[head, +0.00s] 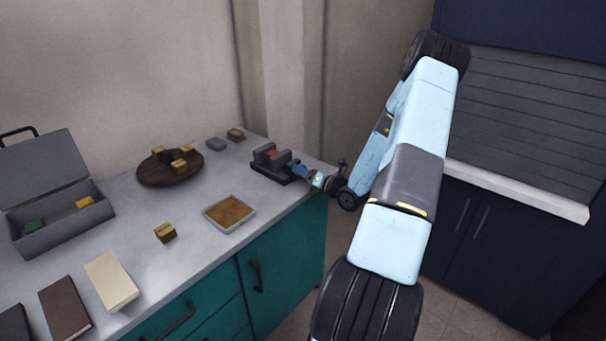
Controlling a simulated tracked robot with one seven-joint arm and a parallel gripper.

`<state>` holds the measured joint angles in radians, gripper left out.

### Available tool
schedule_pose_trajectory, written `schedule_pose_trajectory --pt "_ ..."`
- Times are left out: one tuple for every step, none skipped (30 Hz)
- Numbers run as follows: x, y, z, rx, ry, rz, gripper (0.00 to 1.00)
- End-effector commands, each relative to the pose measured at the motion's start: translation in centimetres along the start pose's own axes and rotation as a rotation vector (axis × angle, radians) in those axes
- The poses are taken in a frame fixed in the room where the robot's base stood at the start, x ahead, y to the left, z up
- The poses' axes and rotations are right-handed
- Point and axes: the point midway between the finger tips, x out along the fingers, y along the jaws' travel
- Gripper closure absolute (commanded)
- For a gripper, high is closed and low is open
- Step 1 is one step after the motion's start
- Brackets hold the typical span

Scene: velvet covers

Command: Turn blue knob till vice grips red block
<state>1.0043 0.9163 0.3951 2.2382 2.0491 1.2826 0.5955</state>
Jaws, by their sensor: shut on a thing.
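A dark grey vice (262,168) stands near the right end of the grey counter. The red block (271,155) sits between its jaws; from this distance I cannot tell whether both jaws touch it. The blue knob (299,170) is on the vice's right side, facing the counter's right end. My gripper (308,175) reaches in from the right and is shut on the blue knob. The fingertips and part of the knob are small and partly hidden in this view.
Left of the vice are a round brown board (153,176) with several yellowish blocks, a shallow tray (212,222), and a loose block (165,233). An open grey toolbox (45,246) and books (111,282) stand further left. A grey item (215,144) and brown block (236,134) lie behind.

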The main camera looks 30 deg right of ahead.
Motion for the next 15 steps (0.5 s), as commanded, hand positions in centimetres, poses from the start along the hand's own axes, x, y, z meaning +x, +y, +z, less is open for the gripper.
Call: schedule_pose_trajectory --pt "-0.11 -0.16 -0.03 0.028 0.001 -0.004 0.8" --pt "-0.11 -0.16 -0.02 0.044 0.0 -0.004 0.8" --pt "-0.11 -0.16 -0.01 0.064 0.0 -0.004 0.8" --pt "-0.12 -0.17 -0.01 0.079 0.0 -0.004 0.8" --pt "-0.12 -0.17 0.0 0.091 0.0 -0.004 0.8" --pt "-0.12 -0.18 0.0 0.107 0.0 -0.005 0.8" --pt "-0.12 -0.18 0.0 0.117 0.0 -0.005 0.8" --pt "-0.12 -0.19 0.01 0.126 -0.001 -0.005 0.8" --pt "-0.12 -0.19 0.01 0.137 -0.001 -0.005 0.8" --pt "-0.12 -0.19 0.01 0.144 -0.001 -0.005 0.8" --pt "-0.13 -0.2 0.02 0.15 -0.001 -0.005 0.8" --pt "-0.13 -0.21 0.02 0.156 -0.001 -0.005 0.8" --pt "-0.13 -0.21 0.02 0.16 -0.001 -0.005 0.8" --pt "-0.13 -0.22 0.03 0.163 -0.001 -0.005 0.8" --pt "-0.13 -0.22 0.03 0.167 -0.001 -0.005 0.8"
